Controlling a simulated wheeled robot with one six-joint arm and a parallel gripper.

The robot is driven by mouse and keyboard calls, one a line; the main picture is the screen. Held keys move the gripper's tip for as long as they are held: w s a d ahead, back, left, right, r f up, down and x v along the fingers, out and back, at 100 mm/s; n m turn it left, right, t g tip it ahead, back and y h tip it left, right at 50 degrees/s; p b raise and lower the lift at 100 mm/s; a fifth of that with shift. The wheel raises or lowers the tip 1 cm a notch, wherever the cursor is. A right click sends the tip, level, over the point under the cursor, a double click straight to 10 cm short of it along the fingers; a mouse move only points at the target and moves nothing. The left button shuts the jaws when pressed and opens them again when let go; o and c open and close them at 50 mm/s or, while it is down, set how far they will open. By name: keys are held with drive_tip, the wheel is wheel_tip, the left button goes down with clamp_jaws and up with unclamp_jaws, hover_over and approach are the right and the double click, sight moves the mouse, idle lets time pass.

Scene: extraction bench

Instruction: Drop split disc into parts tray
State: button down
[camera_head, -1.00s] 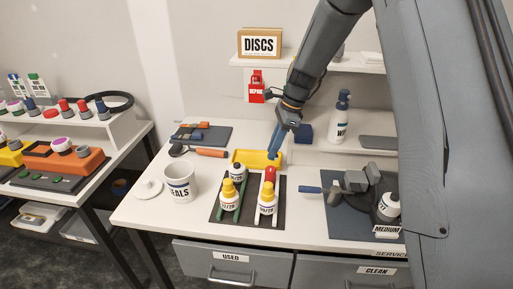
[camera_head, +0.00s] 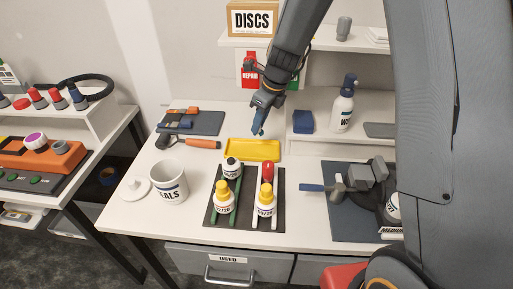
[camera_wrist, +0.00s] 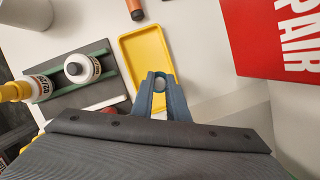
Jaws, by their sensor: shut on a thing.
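The yellow parts tray (camera_head: 238,156) lies on the white bench behind the bottles. It looks empty in the head view and also shows in the wrist view (camera_wrist: 140,62). My gripper (camera_head: 259,131) points down over the back part of the tray, with a gap above it. In the wrist view, my blue fingers (camera_wrist: 160,80) are shut on a small round greyish disc (camera_wrist: 159,86), which overlaps the tray's right side in the picture. The split in the disc is too small to make out. In the head view the fingers mostly hide the disc.
Bottles in racks stand on a dark mat (camera_head: 245,217) before the tray. A SEALS cup (camera_head: 169,184) stands left, and an orange-handled tool (camera_head: 202,143) lies beside the tray. A red REPAIR sign (camera_wrist: 285,38) hangs behind. A blue box (camera_head: 303,122) is right.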

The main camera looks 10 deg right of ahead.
sight(260, 132)
drive_tip(key=shift+f, duration=0.15)
drive_tip(key=shift+b+x, duration=0.8)
drive_tip(key=shift+b, duration=0.25)
wheel_tip(260, 132, down, 4)
drive_tip(key=b, duration=0.5)
drive_tip(key=shift+s+f, duration=0.1)
drive_tip(key=shift+s, duration=0.05)
drive_tip(key=c, duration=1.6)
unclamp_jaws()
drive_tip(key=shift+c, duration=0.2)
drive_tip(key=shift+b+v, duration=0.45)
drive_tip(key=shift+v, duration=3.5)
drive_tip(key=shift+d, duration=0.1)
